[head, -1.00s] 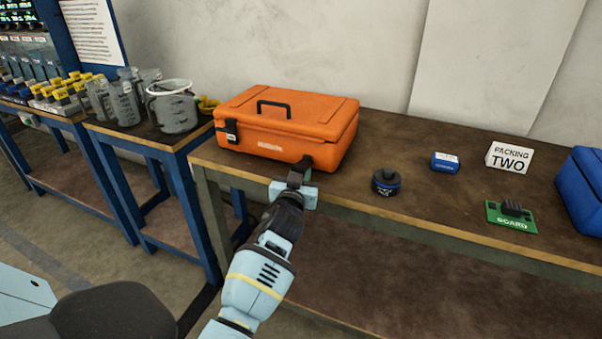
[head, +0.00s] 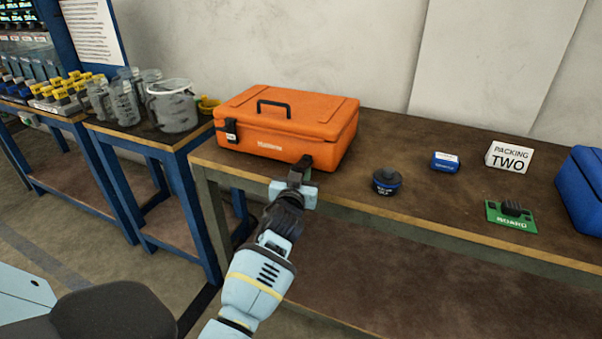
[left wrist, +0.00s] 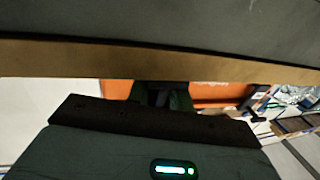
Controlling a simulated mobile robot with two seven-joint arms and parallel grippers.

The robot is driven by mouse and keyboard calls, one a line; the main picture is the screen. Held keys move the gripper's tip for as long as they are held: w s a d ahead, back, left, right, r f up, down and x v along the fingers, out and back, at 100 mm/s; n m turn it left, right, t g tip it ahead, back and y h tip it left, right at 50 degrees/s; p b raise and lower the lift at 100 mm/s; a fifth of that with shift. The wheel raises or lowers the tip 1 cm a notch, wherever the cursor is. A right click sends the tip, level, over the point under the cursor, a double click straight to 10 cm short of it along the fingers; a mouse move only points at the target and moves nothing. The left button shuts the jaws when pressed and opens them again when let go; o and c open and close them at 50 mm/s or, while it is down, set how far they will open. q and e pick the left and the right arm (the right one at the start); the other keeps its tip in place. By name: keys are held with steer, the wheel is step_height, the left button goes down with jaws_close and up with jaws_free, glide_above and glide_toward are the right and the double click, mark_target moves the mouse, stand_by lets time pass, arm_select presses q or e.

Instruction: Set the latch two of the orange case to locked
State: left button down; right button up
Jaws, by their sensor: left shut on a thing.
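The orange case (head: 285,121) sits with its lid down on the wooden table, a black handle on top. One black latch (head: 231,131) is on its front left. My left gripper (head: 301,172) is at the front right latch, its jaws shut on that latch; the jaws hide most of the latch, so its setting cannot be told. In the left wrist view, the orange case (left wrist: 210,91) shows as a strip behind the dark gripper body, with the contact hidden. My right gripper is not in view.
The table's front edge (head: 420,238) runs just under my left gripper. A dark round tub (head: 386,182), a small blue box (head: 445,162), a green board (head: 511,216) and a PACKING TWO sign (head: 508,157) stand to the right. Clear jugs and a bucket (head: 173,105) stand left.

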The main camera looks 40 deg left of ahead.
arm_select(q)
steer(key=shift+s+a+f, duration=0.15)
steer(key=shift+a+f, duration=0.05)
steer(key=shift+f, duration=0.3)
steer(key=c, duration=1)
jaws_free()
steer(key=shift+s+a, duration=0.1)
steer(key=shift+c, duration=0.2)
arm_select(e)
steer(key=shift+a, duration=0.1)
arm_select(q)
steer(key=shift+d, duration=0.5)
steer(key=shift+a+r, duration=0.1)
steer(key=shift+s+d+p, duration=0.35)
steer(key=shift+s+d, duration=0.05)
steer(key=shift+s, duration=0.2)
steer(key=p+v, duration=0.1)
steer(key=v, duration=0.6)
steer(key=shift+a+p, duration=0.2)
steer(key=shift+p, duration=0.1)
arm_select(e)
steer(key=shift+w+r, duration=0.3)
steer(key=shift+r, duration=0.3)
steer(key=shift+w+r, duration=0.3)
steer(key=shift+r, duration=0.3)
